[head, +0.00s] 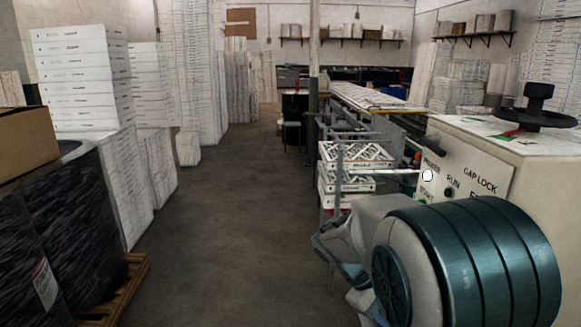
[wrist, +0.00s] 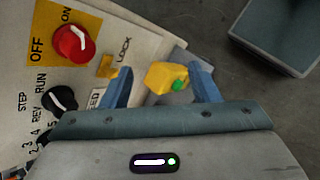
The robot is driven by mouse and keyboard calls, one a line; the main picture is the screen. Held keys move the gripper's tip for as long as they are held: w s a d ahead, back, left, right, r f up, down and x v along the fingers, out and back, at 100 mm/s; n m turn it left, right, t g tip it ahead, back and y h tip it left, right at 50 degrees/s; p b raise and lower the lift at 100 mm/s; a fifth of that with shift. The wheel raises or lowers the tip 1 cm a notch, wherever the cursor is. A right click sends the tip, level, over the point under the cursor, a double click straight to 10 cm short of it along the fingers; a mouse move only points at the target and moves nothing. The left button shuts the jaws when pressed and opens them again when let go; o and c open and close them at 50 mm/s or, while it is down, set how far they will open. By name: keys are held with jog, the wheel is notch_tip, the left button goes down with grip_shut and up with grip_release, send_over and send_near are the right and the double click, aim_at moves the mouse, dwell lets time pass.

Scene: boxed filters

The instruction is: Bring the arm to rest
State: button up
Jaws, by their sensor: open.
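My gripper (wrist: 162,84) is open in the wrist view, with its two blue fingers apart. A yellow block with a green button (wrist: 166,78) shows between the fingertips; I cannot tell how far beyond them it lies, or whether they touch it. A control panel (wrist: 130,35) fills the left of the wrist view. It carries a red knob (wrist: 74,43) on a yellow OFF/ON plate and a black knob (wrist: 60,98) below. In the head view my teal and grey arm fills the lower right, bent close to the machine; I cannot make out the fingers there.
The pale machine (head: 540,170) with its lettered panel and black handwheel (head: 537,110) stands at the right, close to my arm. White boxes (head: 352,155) stack beside it. Tall box stacks (head: 80,75) and a black-wrapped load (head: 60,240) on a pallet line the left. The middle floor (head: 230,220) is clear.

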jog(key=s+a+r+m+t+y+p, duration=0.1)
jog(key=s+a+m+t+y, duration=0.1)
jog(key=s, duration=0.4)
jog(key=s+a+r+m+t+y, duration=0.2)
jog(key=s+a+m+y, duration=0.2)
jog(key=s+a+y, duration=0.1)
jog(key=shift+s+t+y+p, duration=0.4)
jog(key=shift+s+y, duration=0.2)
jog(key=shift+s, duration=0.5)
jog(key=shift+r, duration=0.1)
dwell(0.4)
